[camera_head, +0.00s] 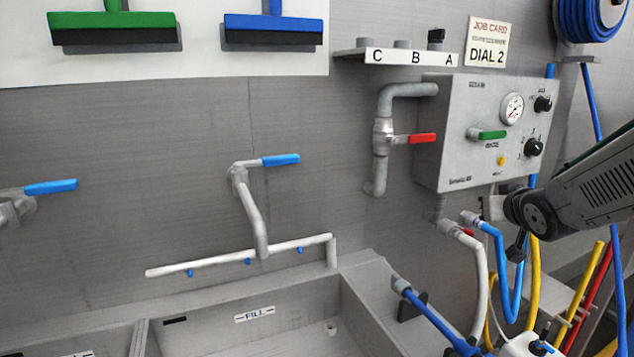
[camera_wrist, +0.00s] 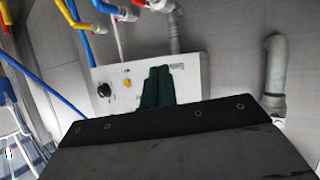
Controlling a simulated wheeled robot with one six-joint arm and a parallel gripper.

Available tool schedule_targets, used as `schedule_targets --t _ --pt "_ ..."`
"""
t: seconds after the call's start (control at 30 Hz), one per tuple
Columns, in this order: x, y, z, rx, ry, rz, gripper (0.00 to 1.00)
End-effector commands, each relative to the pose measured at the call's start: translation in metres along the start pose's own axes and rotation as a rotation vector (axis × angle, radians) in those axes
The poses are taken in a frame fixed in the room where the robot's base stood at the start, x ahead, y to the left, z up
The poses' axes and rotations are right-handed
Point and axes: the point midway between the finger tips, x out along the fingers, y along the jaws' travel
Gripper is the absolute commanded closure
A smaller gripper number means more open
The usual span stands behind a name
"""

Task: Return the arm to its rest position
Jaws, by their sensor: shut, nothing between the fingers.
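My gripper (camera_wrist: 157,70) shows in the wrist view as two dark green fingers close together, shut and empty. The fingers stand in front of the grey control box (camera_wrist: 196,75), which appears upside down there, and hide part of its face. In the head view my arm (camera_head: 590,185) reaches in from the right edge, in front of and below the right side of the control box (camera_head: 455,135). I cannot make out the fingertips in the head view.
A red-handled valve (camera_head: 422,138) and blue-handled taps (camera_head: 280,160) stick out from the wall. Blue hoses (camera_head: 497,255) and yellow hoses (camera_head: 533,280) hang below my arm. A blue hose reel (camera_head: 590,18) is above. The sink basin (camera_head: 350,310) lies lower left.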

Motion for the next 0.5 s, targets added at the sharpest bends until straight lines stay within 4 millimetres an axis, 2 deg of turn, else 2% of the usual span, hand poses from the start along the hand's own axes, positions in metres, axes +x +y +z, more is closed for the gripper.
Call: schedule_targets --t 0.13,0.27,0.37,0.5 --pt "-0.033 0.005 0.043 -0.005 -0.239 0.078 1.0" --pt "-0.073 -0.001 0.081 -0.001 -0.456 0.104 1.0" --pt "-0.112 -0.009 0.107 0.002 -0.62 0.105 1.0" --pt "-0.174 -0.029 0.139 0.007 -0.841 0.069 1.0"
